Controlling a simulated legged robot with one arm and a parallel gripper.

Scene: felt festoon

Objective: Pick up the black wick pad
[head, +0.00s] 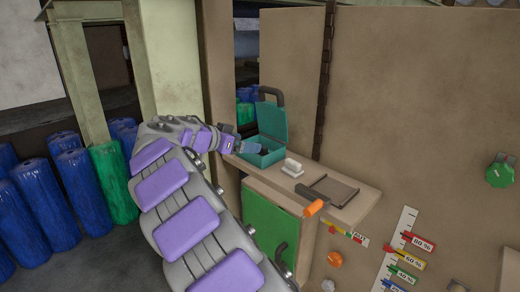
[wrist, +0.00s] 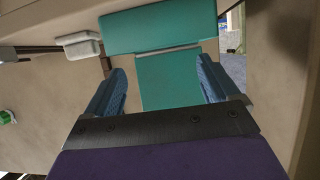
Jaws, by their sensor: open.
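A teal box (head: 262,158) stands on the shelf with its lid (head: 272,122) raised. A small dark shape shows inside the box; I cannot tell whether it is the black wick pad. No black pad can be made out clearly in the wrist view. My gripper (head: 233,143) is at the left side of the box in the head view. In the wrist view my gripper (wrist: 165,88) is open, with blue fingers apart and teal surfaces (wrist: 160,30) ahead and between them. Nothing is seen held.
A white block (head: 292,167) sits right of the box; it also shows in the wrist view (wrist: 78,42). A dark flat tray (head: 335,190) and an orange-handled tool (head: 314,207) lie farther right on the shelf (head: 352,206). A tan wall rises behind.

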